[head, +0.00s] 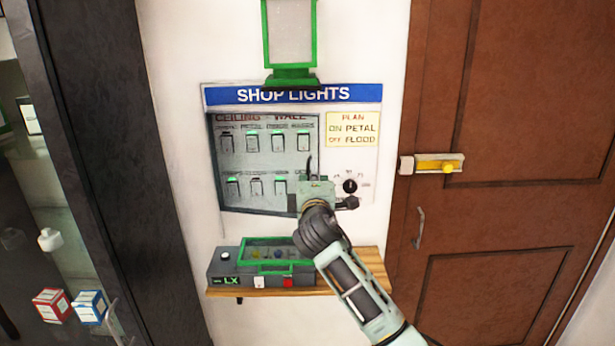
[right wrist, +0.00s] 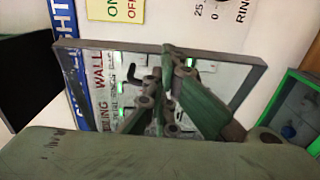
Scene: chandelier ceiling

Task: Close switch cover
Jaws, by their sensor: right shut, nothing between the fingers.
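The blue-headed SHOP LIGHTS panel (head: 360,195) is on the wall in the head view. A clear cover with a thin grey frame (head: 213,165) lies over its rows of switches, and the CEILING and WALL lettering shows through. In the right wrist view the cover's grey frame (right wrist: 95,43) stands close beyond the fingers. I cannot tell whether it lies flat on the panel. My right gripper (head: 311,177) is shut and empty at the cover's lower right; its fingers (right wrist: 170,65) also show in the wrist view. Contact is unclear. The gripper hides that corner. My left gripper is out of view.
A green-framed clear flap (head: 291,35) stands above the panel. Below, a wooden shelf (head: 310,291) holds a grey box (head: 232,268) with a green-framed top. A dial (head: 350,186) is right of my gripper. A brown door (head: 510,215) with a latch stands right.

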